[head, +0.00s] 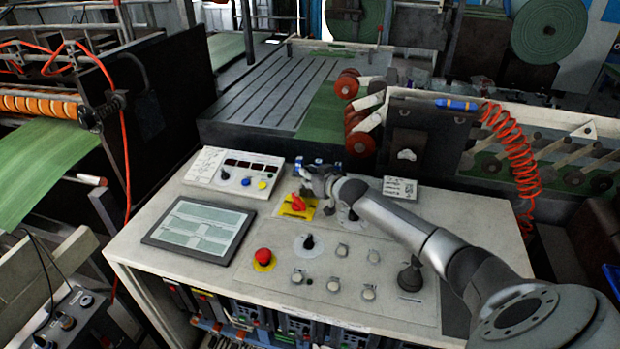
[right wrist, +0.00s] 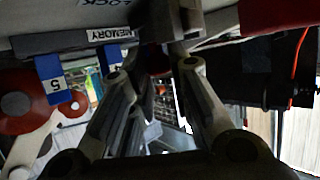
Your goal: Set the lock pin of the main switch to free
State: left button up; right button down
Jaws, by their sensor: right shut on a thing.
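The main switch is a red rotary handle (head: 297,203) on a yellow plate on the sloping console. My right gripper (head: 311,178) is just behind and right of the handle, above the console. In the right wrist view its fingers (right wrist: 152,66) close from both sides on a small part under the upside-down word LOCK. That part is mostly hidden by the fingers and shadow; by its place it looks like the lock pin. Its setting cannot be read. My left gripper is not in view.
The console (head: 190,272) also carries a screen (head: 200,228), a red emergency button (head: 263,256), a black selector (head: 308,242) and a joystick (head: 411,275). Blue tags (right wrist: 48,78) hang near my right fingers. A red coiled hose (head: 515,150) hangs at the right.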

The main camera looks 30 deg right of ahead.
jog(key=c, duration=1.7)
grip_release()
jog(key=shift+d+f, duration=0.1)
jog(key=shift+d, duration=0.05)
jog(key=o, duration=0.4)
jog(key=shift+f, duration=0.1)
jog(key=shift+c, duration=0.2)
jog(key=v, duration=1.1)
jog(key=shift+s+r, duration=0.3)
jog(key=shift+s, duration=0.05)
